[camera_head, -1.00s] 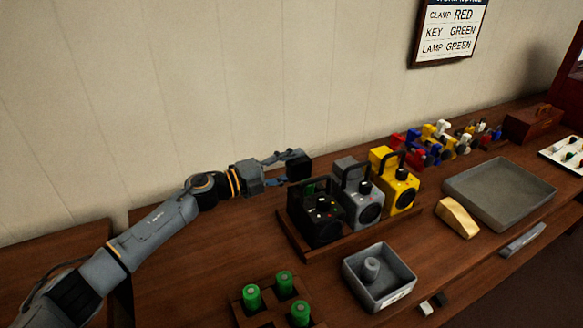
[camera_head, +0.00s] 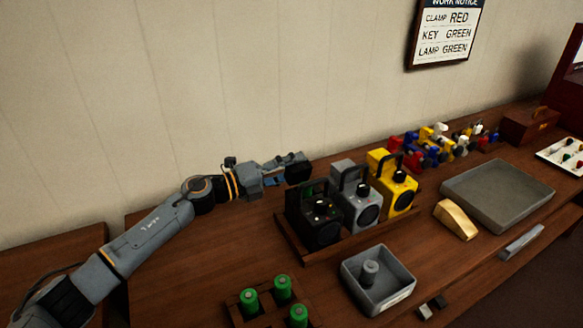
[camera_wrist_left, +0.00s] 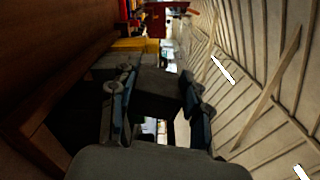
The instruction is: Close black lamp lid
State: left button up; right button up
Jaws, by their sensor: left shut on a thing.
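The black lamp (camera_head: 318,224) stands upright at the left end of a row of lamps, with a dark handle on top. My left gripper (camera_head: 288,171) is behind and just above its upper left side. It is shut on a dark block, which looks like the black lamp lid (camera_head: 298,168), raised at the lamp's back edge. In the left wrist view, the dark lid (camera_wrist_left: 158,92) sits between the two fingers of the left gripper (camera_wrist_left: 160,100). Where the lid joins the lamp is hidden. My right gripper is not in view.
A grey lamp (camera_head: 357,207) and a yellow lamp (camera_head: 396,190) stand close to the right on the same wooden tray (camera_head: 310,257). Green cylinders (camera_head: 282,289) sit in a holder in front. A grey box (camera_head: 396,300) stands front right. The wall (camera_head: 200,90) is behind.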

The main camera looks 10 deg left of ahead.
pick_arm(q)
jog(key=o, duration=1.2)
jog(key=shift+c, duration=0.2)
jog(key=v, duration=1.2)
jog(key=shift+f, duration=0.1)
